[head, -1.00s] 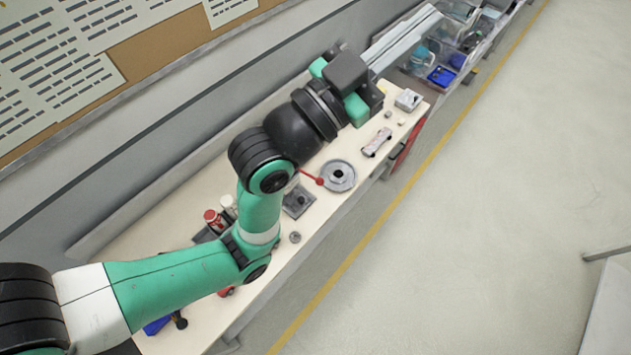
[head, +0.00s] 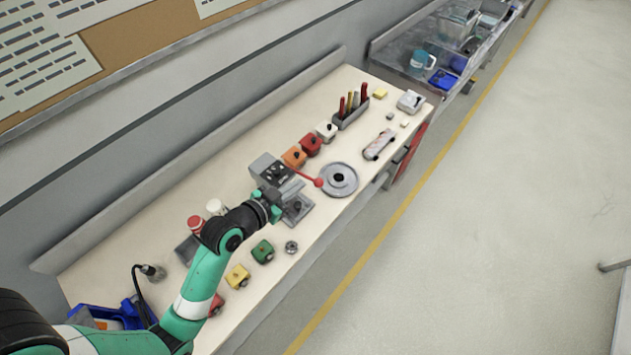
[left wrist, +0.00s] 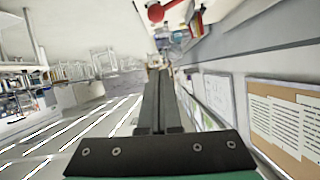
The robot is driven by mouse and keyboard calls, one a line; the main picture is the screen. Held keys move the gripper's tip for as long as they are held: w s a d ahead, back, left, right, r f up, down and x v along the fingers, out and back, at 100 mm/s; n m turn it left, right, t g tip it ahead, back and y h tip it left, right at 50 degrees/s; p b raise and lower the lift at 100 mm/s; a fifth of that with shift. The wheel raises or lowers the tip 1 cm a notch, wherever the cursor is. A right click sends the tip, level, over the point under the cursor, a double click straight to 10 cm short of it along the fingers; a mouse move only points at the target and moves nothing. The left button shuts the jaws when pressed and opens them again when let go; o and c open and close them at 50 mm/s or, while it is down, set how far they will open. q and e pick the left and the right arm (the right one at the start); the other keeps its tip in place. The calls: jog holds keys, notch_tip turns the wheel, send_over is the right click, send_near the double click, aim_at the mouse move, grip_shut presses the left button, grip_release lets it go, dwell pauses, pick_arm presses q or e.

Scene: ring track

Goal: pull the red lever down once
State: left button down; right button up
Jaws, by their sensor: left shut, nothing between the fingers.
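The red lever has a thin red rod and a round red knob (head: 319,182). The rod slants out over the bench from beside a grey box (head: 265,168). My left gripper (head: 292,190) is just left of and below the knob in the head view, over the bench. In the left wrist view its two long fingers (left wrist: 158,90) lie together with nothing between them. The red knob (left wrist: 155,12) shows there at the top edge, beyond and apart from the fingertips. My right gripper is in neither view.
A round grey disc (head: 338,180) lies right of the knob. Orange, red and white blocks (head: 311,145) stand behind. Green (head: 262,251) and yellow (head: 238,277) blocks sit in front. A tool holder (head: 351,108) stands further back. The bench's front edge is close.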

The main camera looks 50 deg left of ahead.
pick_arm(q)
jog(key=w+a+f+b, duration=0.2)
jog(key=w+f, duration=0.5)
jog(key=w, duration=0.1)
jog(key=shift+a+f, duration=0.2)
jog(key=shift+f, duration=0.2)
jog(key=shift+w, duration=0.1)
